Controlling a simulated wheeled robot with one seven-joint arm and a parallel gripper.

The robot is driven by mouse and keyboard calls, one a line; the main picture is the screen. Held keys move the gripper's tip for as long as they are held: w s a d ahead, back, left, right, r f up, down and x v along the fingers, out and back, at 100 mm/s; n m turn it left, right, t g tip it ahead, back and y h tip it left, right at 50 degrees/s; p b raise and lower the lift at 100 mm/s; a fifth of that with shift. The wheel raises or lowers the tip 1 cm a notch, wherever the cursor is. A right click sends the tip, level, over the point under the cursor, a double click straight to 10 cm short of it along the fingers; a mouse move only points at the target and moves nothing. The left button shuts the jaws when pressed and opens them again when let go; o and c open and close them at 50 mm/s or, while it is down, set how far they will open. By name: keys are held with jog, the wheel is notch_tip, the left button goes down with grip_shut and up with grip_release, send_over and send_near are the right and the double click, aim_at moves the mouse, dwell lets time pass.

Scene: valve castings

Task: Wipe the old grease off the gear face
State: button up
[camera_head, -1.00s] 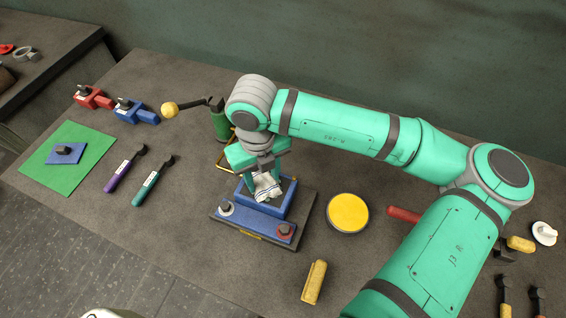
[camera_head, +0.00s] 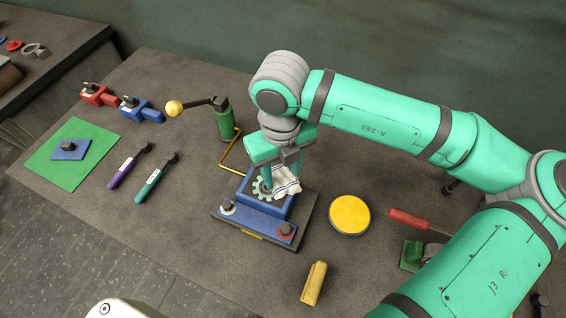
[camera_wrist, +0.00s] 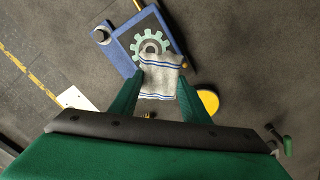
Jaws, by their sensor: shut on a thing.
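My gripper (camera_head: 281,157) is shut on a white cloth with blue stripes (camera_head: 287,180), which hangs below the fingers. The pale green gear (camera_head: 262,188) lies in a blue housing (camera_head: 272,208) on a dark base plate. The cloth is over the right part of the gear in the head view. In the wrist view the cloth (camera_wrist: 160,77) hangs between the fingers and covers the lower part of the gear (camera_wrist: 150,42). I cannot tell whether it touches the gear face. No grease is clearly visible on the exposed teeth.
A round yellow-topped tin (camera_head: 349,214) stands right of the housing, and a yellow brush-like block (camera_head: 314,284) lies in front. A green post with a yellow-knobbed lever (camera_head: 223,122) stands behind left. Two brushes (camera_head: 148,185) and a green mat (camera_head: 56,173) lie left.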

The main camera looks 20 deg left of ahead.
jog(key=shift+r, duration=1.45)
jog(key=shift+w, duration=0.1)
